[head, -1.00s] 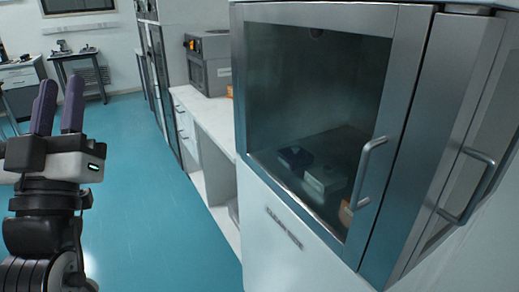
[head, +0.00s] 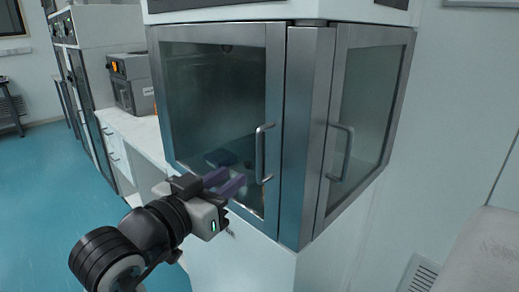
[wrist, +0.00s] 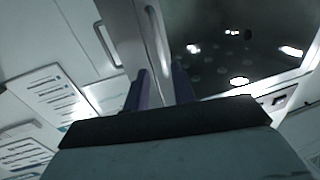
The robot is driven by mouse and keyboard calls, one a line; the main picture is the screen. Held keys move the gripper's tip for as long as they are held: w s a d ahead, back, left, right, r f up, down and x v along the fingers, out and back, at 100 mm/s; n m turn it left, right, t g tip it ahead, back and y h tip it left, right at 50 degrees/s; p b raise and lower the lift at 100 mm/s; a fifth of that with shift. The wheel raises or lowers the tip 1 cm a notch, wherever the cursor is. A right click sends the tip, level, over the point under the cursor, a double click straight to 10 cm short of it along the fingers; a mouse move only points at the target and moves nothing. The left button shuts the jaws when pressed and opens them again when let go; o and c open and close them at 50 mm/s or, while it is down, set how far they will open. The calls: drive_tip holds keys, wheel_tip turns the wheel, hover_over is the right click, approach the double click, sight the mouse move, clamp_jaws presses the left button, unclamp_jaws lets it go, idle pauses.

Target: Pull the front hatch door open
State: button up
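The steel-framed cabinet has a left glass door (head: 215,110) with a vertical bar handle (head: 263,153) near its right edge, and a right glass door (head: 368,115) with its own handle (head: 342,152). Both doors look closed. My gripper (head: 240,180) is in front of the left door's lower part, with its purple fingers pointing at that handle's lower end. The fingers are parted, with nothing seen held. In the wrist view, the fingers (wrist: 161,90) show a gap, with a bar beyond them. Contact with the handle cannot be told.
A white counter (head: 140,135) with a grey instrument (head: 131,82) on it stands left of the cabinet. Open blue floor (head: 40,200) lies at the left. A pale rounded object (head: 485,255) is at the lower right, by the wall.

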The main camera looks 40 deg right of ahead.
sight(258, 157)
drive_tip(key=p+x, duration=0.5)
drive_tip(key=x, duration=0.5)
drive_tip(key=shift+w+d+p, duration=0.1)
drive_tip(key=shift+d+p, duration=0.1)
drive_tip(key=shift+p, duration=0.15)
drive_tip(key=shift+c, duration=0.2)
clamp_jaws()
